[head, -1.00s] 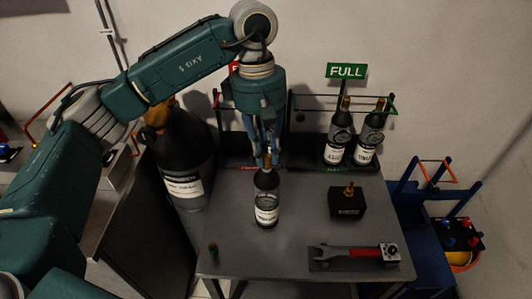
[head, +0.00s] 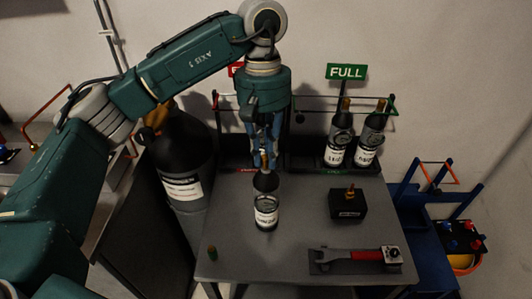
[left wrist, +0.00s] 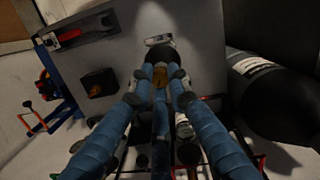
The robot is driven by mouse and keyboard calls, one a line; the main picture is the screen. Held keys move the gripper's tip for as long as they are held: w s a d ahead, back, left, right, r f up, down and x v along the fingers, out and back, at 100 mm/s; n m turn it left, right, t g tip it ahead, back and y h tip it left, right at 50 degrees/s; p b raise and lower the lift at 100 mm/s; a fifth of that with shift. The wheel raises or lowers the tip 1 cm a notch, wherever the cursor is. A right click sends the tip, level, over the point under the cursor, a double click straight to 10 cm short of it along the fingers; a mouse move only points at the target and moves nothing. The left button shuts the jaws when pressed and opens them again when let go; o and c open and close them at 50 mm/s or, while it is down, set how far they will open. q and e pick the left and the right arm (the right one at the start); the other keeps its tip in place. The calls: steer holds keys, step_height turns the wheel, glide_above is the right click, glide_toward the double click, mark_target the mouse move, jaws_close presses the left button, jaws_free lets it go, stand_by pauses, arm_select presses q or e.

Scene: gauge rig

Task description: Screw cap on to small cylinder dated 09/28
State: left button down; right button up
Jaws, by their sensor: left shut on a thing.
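A small cylinder (head: 266,216) with a white label stands upright on the grey table. Its label is too small to read for a date. My left gripper (head: 265,163) points straight down above it, shut on the brass neck of a dark, dome-shaped top piece (head: 265,182). In the head view this piece appears just above the cylinder's rim, with a narrow gap between them. In the left wrist view, the fingers (left wrist: 160,78) close around the brass neck, and the dark dome (left wrist: 160,51) hides most of the cylinder (left wrist: 157,40). My right gripper is not in view.
Two labelled bottles (head: 338,150) stand in the rack under the green FULL sign (head: 346,72). A black block (head: 348,205) with a brass fitting and a red-handled wrench (head: 352,256) lie right. A large dark cylinder (head: 180,160) stands left.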

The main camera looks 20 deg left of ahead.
arm_select(q)
steer(key=c, duration=1.8)
jaws_free()
steer(key=shift+f, duration=0.1)
steer(key=shift+o, duration=0.2)
steer(key=o, duration=0.5)
